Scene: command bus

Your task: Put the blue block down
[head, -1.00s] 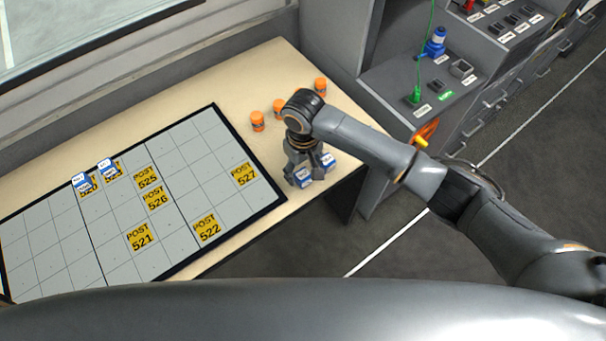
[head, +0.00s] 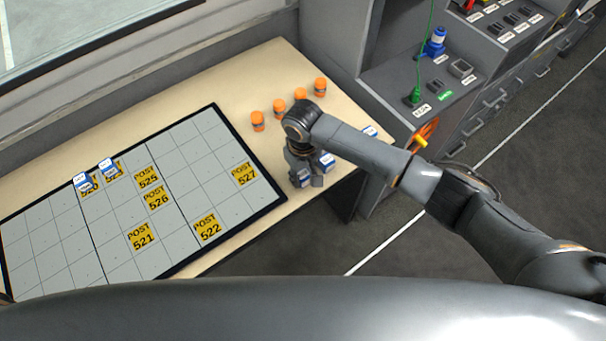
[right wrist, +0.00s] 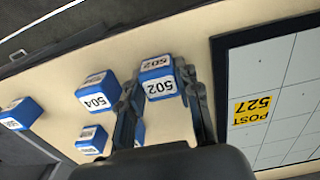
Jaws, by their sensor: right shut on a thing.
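My right gripper (right wrist: 165,95) is shut on the blue block 502 (right wrist: 160,82), a blue cube with white labels, its fingers on either side. In the head view this gripper (head: 304,176) is low at the table's right end, right of the grey board (head: 190,210), and partly covers the block. I cannot tell whether the block touches the tabletop. Several similar blue blocks stand beside it, among them block 504 (right wrist: 97,92). Two more blue blocks (head: 84,182) (head: 109,166) sit on the board at yellow post labels. My left gripper is not in view.
The board has yellow labels, including POST 527 (head: 243,174) nearest the gripper, and many bare squares. Several orange-capped containers (head: 258,121) stand behind the board's right edge. A grey console (head: 430,85) stands beyond the table (head: 270,75).

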